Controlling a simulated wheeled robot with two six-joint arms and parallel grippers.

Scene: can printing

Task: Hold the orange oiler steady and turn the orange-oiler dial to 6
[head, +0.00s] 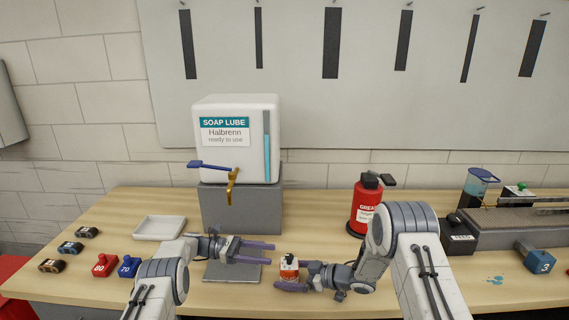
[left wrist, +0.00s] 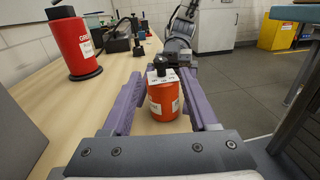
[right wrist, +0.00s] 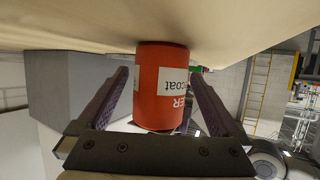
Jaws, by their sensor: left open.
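The orange oiler (head: 289,273) stands upright on the table in front of the soap lube stand. The left wrist view shows its orange body (left wrist: 165,102), white top plate and black part on top (left wrist: 162,68); the dial's numbers are too small to read. My left gripper (head: 273,253) is open, pointing right, with the oiler ahead of its fingertips. My right gripper (head: 285,277) reaches in from the right at the oiler's level. In the right wrist view, turned upside down, the oiler (right wrist: 160,95) shows between its fingers with slight gaps at both sides, so it looks open.
The soap lube tank (head: 236,140) stands on a grey block behind, above a grey plate (head: 232,270). A red grease can (head: 366,212) stands behind my right arm. A white tray (head: 160,228), several small numbered blocks (head: 128,266) and a conveyor-like machine (head: 510,228) are farther off.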

